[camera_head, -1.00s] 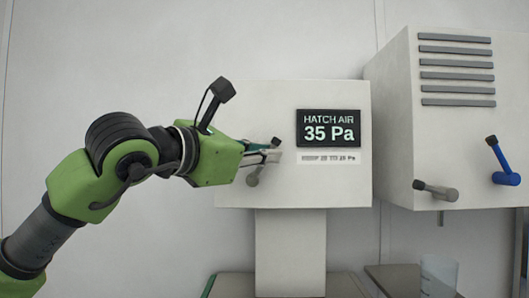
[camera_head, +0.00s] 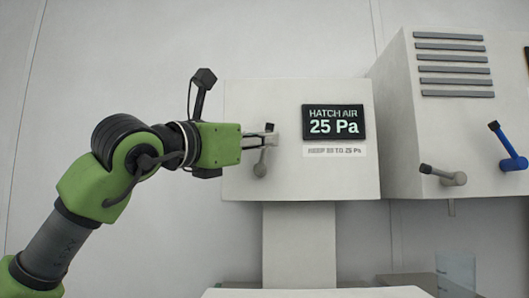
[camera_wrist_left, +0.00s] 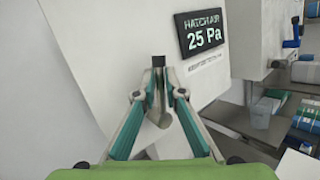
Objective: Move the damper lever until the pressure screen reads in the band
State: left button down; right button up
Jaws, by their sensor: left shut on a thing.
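The damper lever (camera_head: 264,158) is a short grey lever with a dark tip on the front of a white box (camera_head: 240,185). It stands nearly upright, leaning slightly right in the head view. My left gripper (camera_head: 271,140) is shut on the lever just below its tip; in the left wrist view the fingertips (camera_wrist_left: 159,95) sit either side of the lever (camera_wrist_left: 159,80). The pressure screen (camera_head: 333,122) reads HATCH AIR 25 Pa, also legible in the left wrist view (camera_wrist_left: 203,36). The label (camera_head: 335,151) below is blurred; it ends "TO 25 Pa". My right gripper is out of view.
A second white cabinet (camera_head: 400,150) stands at the right with slats, a grey lever (camera_head: 443,175) and a blue lever (camera_head: 508,148). A clear container (camera_head: 456,272) stands below it. Shelves with containers show at the right in the left wrist view.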

pick_arm(q)
jog(key=shift+r, duration=0.1)
jog(key=c, duration=2.1)
grip_release()
jog(key=shift+c, duration=0.2)
jog(key=shift+s, duration=0.1)
jog(key=shift+a, duration=0.1)
jog(key=v, duration=1.2)
